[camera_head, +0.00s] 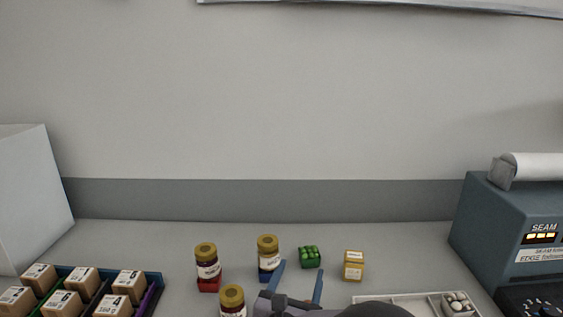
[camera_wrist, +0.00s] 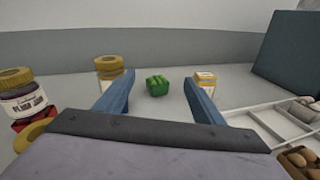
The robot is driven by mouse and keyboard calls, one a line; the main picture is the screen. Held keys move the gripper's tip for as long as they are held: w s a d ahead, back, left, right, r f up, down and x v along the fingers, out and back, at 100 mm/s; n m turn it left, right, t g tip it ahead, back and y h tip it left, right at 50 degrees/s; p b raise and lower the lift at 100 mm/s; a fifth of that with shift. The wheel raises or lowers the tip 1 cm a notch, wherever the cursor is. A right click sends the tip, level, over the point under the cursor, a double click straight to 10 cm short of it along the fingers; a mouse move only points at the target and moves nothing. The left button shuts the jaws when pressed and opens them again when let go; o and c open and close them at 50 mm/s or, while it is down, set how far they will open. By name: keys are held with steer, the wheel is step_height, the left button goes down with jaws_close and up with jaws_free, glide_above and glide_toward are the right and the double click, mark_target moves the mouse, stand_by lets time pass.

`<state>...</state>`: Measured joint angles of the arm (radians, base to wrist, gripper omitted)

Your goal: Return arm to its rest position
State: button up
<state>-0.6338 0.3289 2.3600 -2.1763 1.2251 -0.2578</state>
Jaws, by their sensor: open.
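My gripper (camera_head: 298,284) shows at the bottom of the head view with its two blue fingers apart and nothing between them. In the wrist view the open fingers (camera_wrist: 160,95) frame a small green block (camera_wrist: 157,85), which lies on the table beyond them and apart from them. The green block (camera_head: 309,257) also shows in the head view, just past the fingertips. Much of my arm is below the head view's lower edge.
Jars with gold lids stand left of my gripper: one on a red base (camera_head: 207,268), one behind (camera_head: 267,257), one in front (camera_head: 232,302). A yellow box (camera_head: 354,265) and white tray (camera_head: 398,298) are right. Boxes fill a rack (camera_head: 155,281) far left; a blue-grey machine (camera_head: 485,235) stands far right.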

steer(key=s+d+m+g+h+p, duration=0.1)
steer(key=s+d+m+g+h, duration=0.25)
steer(key=d, duration=0.35)
steer(key=s+d+m+g+h+p, duration=0.1)
steer(key=s+d+m+g+h, duration=0.2)
steer(key=d+m, duration=0.35)
steer(key=s+d+f+m+g, duration=0.1)
steer(key=s+d+g, duration=0.1)
steer(key=s, duration=0.1)
steer(key=s+d+f+m+g+p, duration=0.1)
steer(key=s+d+m+g, duration=0.1)
steer(key=s+d, duration=0.1)
steer(key=s+d+f+m+g+p, duration=0.1)
steer(key=s+d+m+g, duration=0.1)
steer(key=s+d, duration=0.1)
steer(key=shift+s+f, duration=0.1)
steer(key=shift+s, duration=0.1)
steer(key=s+a+f+m+g+y+p, duration=0.1)
steer(key=s+f+m+g+y, duration=0.1)
steer(key=s+m, duration=0.2)
steer(key=s+f+m+g+y+p, duration=0.1)
steer(key=s+f+m+g+y, duration=0.15)
steer(key=s, duration=0.25)
steer(key=s+a+m+y+p, duration=0.1)
steer(key=a+m+y, duration=0.5)
steer(key=a+m, duration=0.3)
steer(key=shift+a+r+m+p, duration=0.2)
steer(key=shift+r+m+p, duration=0.2)
steer(key=shift+m, duration=0.25)
